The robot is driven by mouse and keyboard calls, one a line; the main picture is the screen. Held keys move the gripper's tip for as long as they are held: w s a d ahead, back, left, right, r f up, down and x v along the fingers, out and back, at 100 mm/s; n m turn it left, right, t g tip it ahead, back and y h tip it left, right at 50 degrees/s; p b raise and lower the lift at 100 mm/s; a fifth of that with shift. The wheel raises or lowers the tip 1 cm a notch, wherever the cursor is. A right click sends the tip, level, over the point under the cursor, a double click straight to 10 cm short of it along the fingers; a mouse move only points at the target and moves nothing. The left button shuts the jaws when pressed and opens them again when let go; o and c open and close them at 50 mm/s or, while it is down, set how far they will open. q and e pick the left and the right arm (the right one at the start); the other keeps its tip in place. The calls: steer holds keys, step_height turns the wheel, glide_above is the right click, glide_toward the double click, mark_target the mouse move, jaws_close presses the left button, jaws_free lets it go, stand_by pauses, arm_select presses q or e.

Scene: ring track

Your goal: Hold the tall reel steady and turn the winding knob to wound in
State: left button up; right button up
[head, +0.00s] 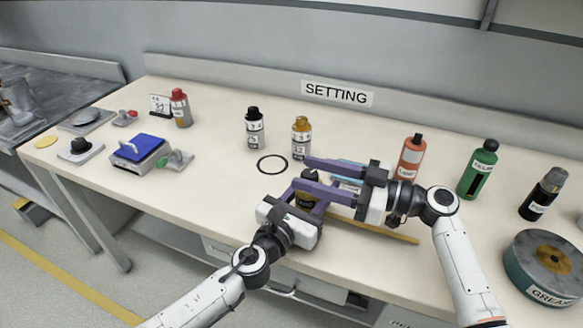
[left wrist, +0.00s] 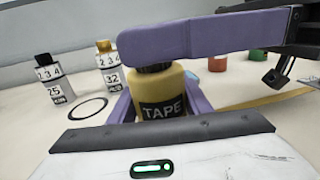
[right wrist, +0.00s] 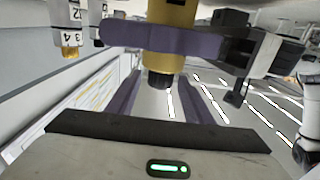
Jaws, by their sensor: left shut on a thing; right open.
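The tall reel (head: 306,200) is a yellow cylinder with a black TAPE label, upright near the table's front; it also shows in the left wrist view (left wrist: 164,100). Its black winding knob (right wrist: 160,80) is on top. My left gripper (head: 312,196) is shut around the reel's body. My right gripper (head: 302,175) is open at knob height, with its purple fingers on either side of the knob in the right wrist view. Those fingers partly hide the knob in the other views. A yellow strip (head: 375,229) lies to the right of the reel.
A black ring (head: 272,164) lies left of the reel. Two numbered bottles (head: 254,128) stand behind it. A red bottle (head: 411,155), green bottle (head: 478,168) and grease tin (head: 543,265) are on the right. A SETTING sign (head: 337,94) is at the back.

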steer(key=x, duration=0.5)
steer(key=c, duration=1.1)
